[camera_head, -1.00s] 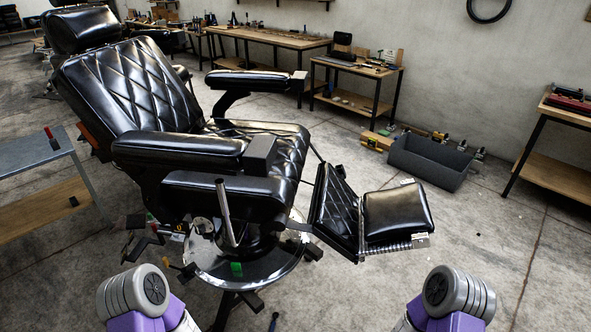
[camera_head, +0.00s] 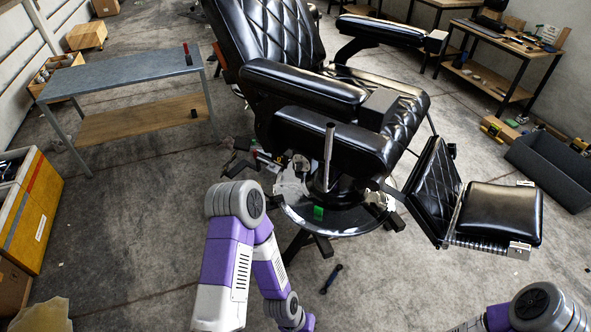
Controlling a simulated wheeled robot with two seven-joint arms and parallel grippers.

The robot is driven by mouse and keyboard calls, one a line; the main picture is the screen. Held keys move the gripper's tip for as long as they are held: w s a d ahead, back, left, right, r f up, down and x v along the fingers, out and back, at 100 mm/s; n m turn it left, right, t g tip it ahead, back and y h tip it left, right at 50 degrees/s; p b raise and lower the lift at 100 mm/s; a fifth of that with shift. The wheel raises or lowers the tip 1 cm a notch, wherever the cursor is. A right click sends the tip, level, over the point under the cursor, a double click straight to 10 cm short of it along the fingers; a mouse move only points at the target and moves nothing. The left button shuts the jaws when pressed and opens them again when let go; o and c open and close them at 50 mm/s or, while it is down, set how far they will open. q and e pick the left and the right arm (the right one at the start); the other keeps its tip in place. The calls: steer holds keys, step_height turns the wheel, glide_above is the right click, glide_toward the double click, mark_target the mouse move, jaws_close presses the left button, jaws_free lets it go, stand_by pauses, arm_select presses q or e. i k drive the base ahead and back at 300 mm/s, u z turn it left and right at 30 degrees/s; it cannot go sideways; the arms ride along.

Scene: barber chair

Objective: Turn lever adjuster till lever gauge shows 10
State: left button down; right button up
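The black barber chair (camera_head: 330,100) stands right of centre in the head view, with its footrest (camera_head: 499,212) out to the right. An upright silver lever (camera_head: 328,157) rises beside the seat's near side, above the round chrome base (camera_head: 345,222). A small green piece (camera_head: 318,212) is on the base below the lever. I cannot make out a lever gauge or its reading; small parts (camera_head: 268,160) cluster left of the base. My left arm hangs in front of the chair, apart from the lever, and my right arm is at the lower right corner. Neither gripper shows.
A grey-topped table (camera_head: 125,77) stands at the left, with a yellow cabinet (camera_head: 32,212) nearer. A dark tool (camera_head: 331,279) lies on the floor before the base. A workbench (camera_head: 510,50) and a dark grey bin (camera_head: 550,168) are at the right. Floor at left centre is clear.

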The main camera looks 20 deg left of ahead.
mark_target(297, 166)
steer(key=k, duration=1)
steer(key=u, duration=1)
steer(key=i, duration=1.4)
steer(key=z, duration=1.5)
